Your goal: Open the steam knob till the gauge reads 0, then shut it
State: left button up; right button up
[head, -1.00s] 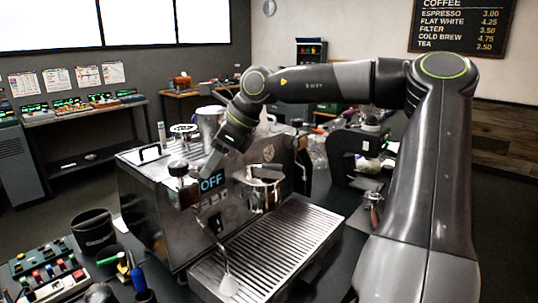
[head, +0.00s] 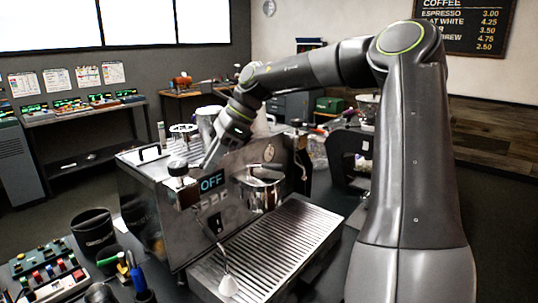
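The espresso machine (head: 150,205) stands on the counter. My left gripper is out of view.
A slotted drip tray (head: 275,245) juts out in front of the machine. A black bin (head: 93,230) and a button panel (head: 45,275) are at left. A dark grinder-like device (head: 345,160) stands right.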

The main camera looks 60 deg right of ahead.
jog(key=shift+w+d+n+g+y, duration=0.3)
jog(key=shift+w+n+g, duration=0.2)
jog(key=shift+n, duration=0.4)
jog(key=shift+w+d+n+g+y, duration=0.35)
jog(key=shift+w+n, duration=0.2)
jog(key=shift+n, duration=0.35)
jog(key=shift+o, duration=0.3)
jog(key=o, duration=0.3)
jog(key=shift+s, duration=0.1)
jog(key=shift+o, duration=0.2)
notch_tip(320, 180, up, 7)
